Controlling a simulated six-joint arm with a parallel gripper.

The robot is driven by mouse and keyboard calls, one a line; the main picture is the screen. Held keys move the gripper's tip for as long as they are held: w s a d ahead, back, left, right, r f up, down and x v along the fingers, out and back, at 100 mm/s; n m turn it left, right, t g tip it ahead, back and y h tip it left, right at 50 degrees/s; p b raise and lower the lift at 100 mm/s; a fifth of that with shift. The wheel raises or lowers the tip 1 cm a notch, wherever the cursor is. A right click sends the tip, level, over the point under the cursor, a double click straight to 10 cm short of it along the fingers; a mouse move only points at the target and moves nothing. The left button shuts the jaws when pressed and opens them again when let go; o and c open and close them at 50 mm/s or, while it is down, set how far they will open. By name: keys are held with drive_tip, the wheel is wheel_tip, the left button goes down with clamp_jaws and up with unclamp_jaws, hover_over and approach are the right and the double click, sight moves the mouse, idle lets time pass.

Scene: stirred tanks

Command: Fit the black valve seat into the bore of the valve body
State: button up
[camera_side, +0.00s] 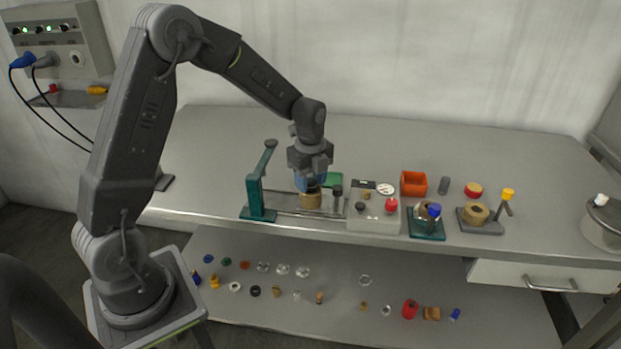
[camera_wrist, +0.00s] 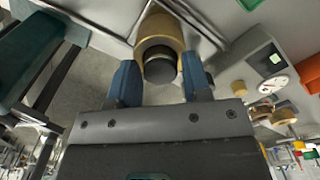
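The valve body (camera_side: 311,201) is a brass-coloured cylinder standing on a grey fixture beside a green lever stand. In the wrist view the valve body (camera_wrist: 158,30) lies just beyond the fingertips, with its upper face partly hidden. The black valve seat (camera_wrist: 160,68) is a dark round piece between my blue fingers, in line with the valve body. My gripper (camera_side: 312,184) points down over the body and its fingers (camera_wrist: 161,75) close in on both sides of the seat. Whether the seat's lower edge is inside the bore is hidden.
The green lever stand (camera_side: 258,190) rises left of my gripper. A light box with a gauge (camera_side: 374,220) stands close on the right, then an orange bin (camera_side: 413,183) and a green-based fixture (camera_side: 427,228). Many small parts lie on the lower shelf (camera_side: 330,290). The bench's back is clear.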

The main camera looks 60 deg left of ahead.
sight(310, 181)
drive_tip(key=shift+o, duration=1.1)
wheel_tip(310, 181, up, 12)
drive_tip(key=s+d+r+n+t, duration=0.2)
drive_tip(key=s+d+r+n, duration=0.5)
drive_tip(key=s, duration=0.2)
drive_tip(key=s+d+n+t, duration=0.1)
drive_tip(key=s+d+n, duration=0.1)
drive_tip(key=s+n, duration=0.3)
drive_tip(key=s+d+f+n+t, duration=0.1)
drive_tip(key=s+d+n+t, duration=0.1)
drive_tip(key=s+n, duration=0.4)
drive_tip(key=shift+s+d+f+t, duration=0.3)
drive_tip(key=shift+s+d, duration=0.2)
drive_tip(key=shift+s, duration=0.55)
